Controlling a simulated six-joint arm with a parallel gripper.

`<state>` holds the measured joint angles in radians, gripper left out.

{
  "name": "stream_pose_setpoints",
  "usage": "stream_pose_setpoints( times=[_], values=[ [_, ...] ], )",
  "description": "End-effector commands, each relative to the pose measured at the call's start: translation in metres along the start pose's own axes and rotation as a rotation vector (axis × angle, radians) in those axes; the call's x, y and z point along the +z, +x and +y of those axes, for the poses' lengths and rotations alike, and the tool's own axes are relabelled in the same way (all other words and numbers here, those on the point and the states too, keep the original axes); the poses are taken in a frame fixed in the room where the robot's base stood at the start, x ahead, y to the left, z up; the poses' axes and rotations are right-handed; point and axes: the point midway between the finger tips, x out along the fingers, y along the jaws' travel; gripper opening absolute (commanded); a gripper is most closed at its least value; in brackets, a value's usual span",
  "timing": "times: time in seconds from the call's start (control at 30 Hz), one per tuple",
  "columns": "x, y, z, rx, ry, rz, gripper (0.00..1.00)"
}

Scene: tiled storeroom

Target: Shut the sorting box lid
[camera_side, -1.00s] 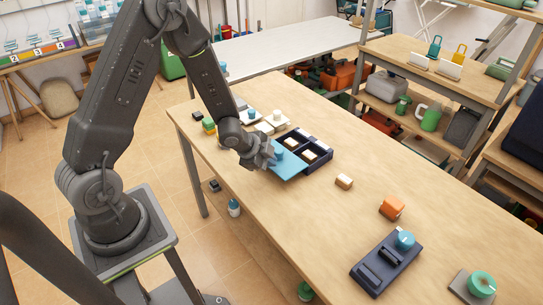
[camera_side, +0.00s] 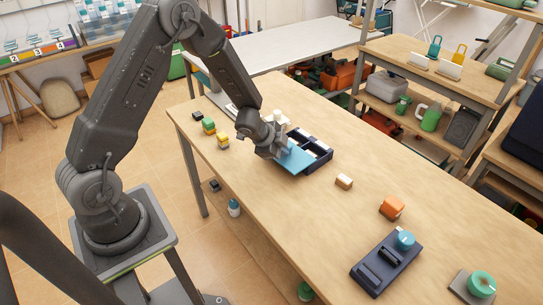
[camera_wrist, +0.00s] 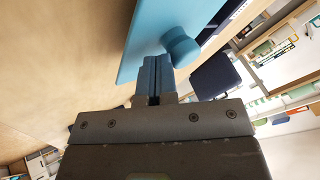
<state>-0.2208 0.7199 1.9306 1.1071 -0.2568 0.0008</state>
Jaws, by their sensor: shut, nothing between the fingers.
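The sorting box (camera_side: 322,150) is dark navy and sits on the wooden table in the side view. Its light blue sliding lid (camera_side: 294,160) lies partly over it and sticks out toward the near left. An open strip of the box shows along the far right side. In the wrist view the lid (camera_wrist: 150,30) carries a round blue knob (camera_wrist: 181,47). My gripper (camera_wrist: 154,62) is shut and empty, its fingertips right beside the knob, seemingly touching it. In the side view my gripper (camera_side: 276,150) hides the knob and the box's left end.
A small wood-and-white block (camera_side: 344,181), an orange block (camera_side: 391,207) and a navy fixture with a blue knob (camera_side: 386,262) stand to the right. A green dial (camera_side: 481,285) is at the near corner. Several small coloured blocks (camera_side: 209,125) lie left. The table's near middle is clear.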

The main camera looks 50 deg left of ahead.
Motion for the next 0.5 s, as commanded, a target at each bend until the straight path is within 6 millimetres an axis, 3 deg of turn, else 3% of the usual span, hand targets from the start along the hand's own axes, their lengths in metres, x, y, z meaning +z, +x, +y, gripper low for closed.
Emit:
stream_pose_setpoints(
  times=[0.5],
  values=[
    [-0.021,0.032,-0.039,-0.002,0.003,-0.002,0.0]
  ],
)
